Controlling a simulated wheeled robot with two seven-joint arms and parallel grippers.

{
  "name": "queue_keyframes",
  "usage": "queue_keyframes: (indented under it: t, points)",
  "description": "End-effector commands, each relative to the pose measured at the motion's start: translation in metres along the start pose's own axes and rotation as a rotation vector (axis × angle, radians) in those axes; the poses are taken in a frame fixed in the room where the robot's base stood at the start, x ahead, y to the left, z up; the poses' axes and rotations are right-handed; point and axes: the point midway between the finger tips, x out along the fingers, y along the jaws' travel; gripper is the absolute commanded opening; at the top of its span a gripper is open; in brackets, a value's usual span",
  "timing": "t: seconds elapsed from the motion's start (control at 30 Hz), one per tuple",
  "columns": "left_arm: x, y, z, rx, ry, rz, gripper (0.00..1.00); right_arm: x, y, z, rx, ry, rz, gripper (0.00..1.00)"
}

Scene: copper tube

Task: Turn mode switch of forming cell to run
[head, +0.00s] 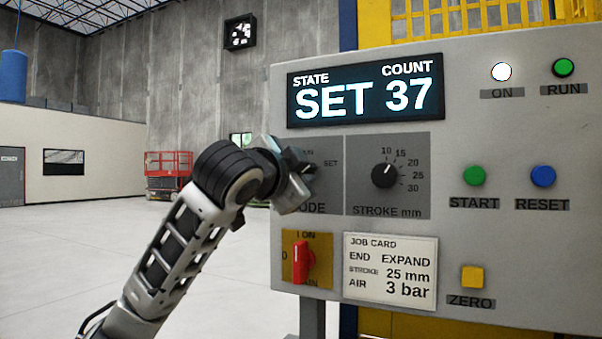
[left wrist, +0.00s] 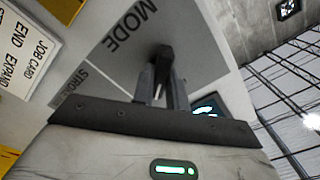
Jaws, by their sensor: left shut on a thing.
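The mode switch (left wrist: 161,56) is a black knob on the grey MODE plate of the control panel. My left gripper (head: 306,172) is at this plate and is shut on the knob; the left wrist view shows both fingers (left wrist: 160,84) around it. In the head view the gripper hides most of the knob and part of the MODE label. The SET mark (head: 331,163) shows right of the gripper. The display (head: 365,92) reads STATE SET and COUNT 37. My right gripper is not in view.
The stroke dial (head: 385,175) is right of the MODE plate. A red switch (head: 303,262) and job card (head: 390,269) are below. START (head: 474,175), RESET (head: 543,176) and yellow ZERO (head: 472,277) buttons are to the right. Open floor lies left.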

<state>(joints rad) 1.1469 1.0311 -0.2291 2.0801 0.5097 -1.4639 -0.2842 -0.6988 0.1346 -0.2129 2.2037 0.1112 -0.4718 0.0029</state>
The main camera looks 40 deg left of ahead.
Motion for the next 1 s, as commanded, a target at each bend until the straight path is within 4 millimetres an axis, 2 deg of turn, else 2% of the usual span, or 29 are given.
queue_keyframes:
  t: [0.6,1.0]
  points:
    - [0.0000,-0.0018,0.0003,-0.563,-0.001,0.004,0.00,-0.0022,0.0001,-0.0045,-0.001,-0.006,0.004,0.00]
    - [0.0001,-0.0028,0.0017,-0.832,-0.003,0.003,0.00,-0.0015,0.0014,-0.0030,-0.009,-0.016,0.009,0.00]
